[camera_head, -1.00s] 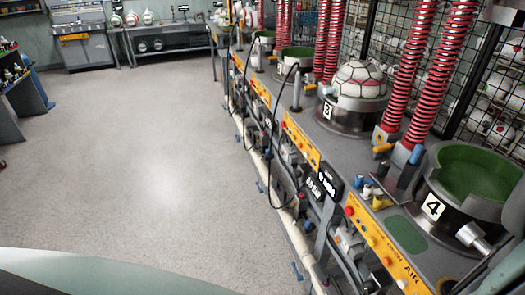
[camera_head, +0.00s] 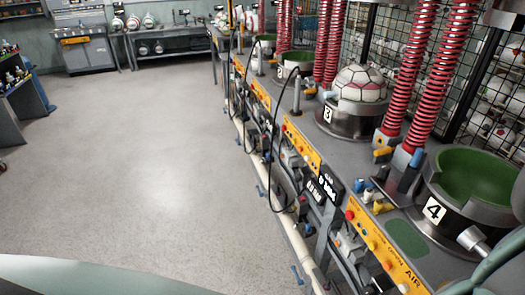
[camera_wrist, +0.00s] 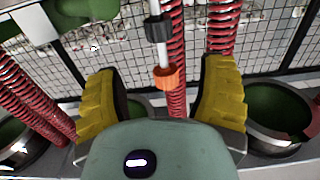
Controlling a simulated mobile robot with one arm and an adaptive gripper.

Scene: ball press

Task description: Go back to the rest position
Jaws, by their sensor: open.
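My gripper (camera_wrist: 160,95) shows in the wrist view with its two yellow fingers wide apart and nothing between them. Behind the gap stand a metal rod with a dark collar and an orange collar (camera_wrist: 165,77), and a red spring. I cannot tell how far they are from the fingers.
The press bench (camera_head: 330,150) runs along the right, with red springs (camera_head: 430,85). Mould 4 (camera_head: 478,180) is empty and green; mould 3 (camera_head: 340,115) holds a white ball (camera_head: 360,83). A wire mesh (camera_wrist: 275,62) stands behind. The floor (camera_head: 150,150) at left is clear.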

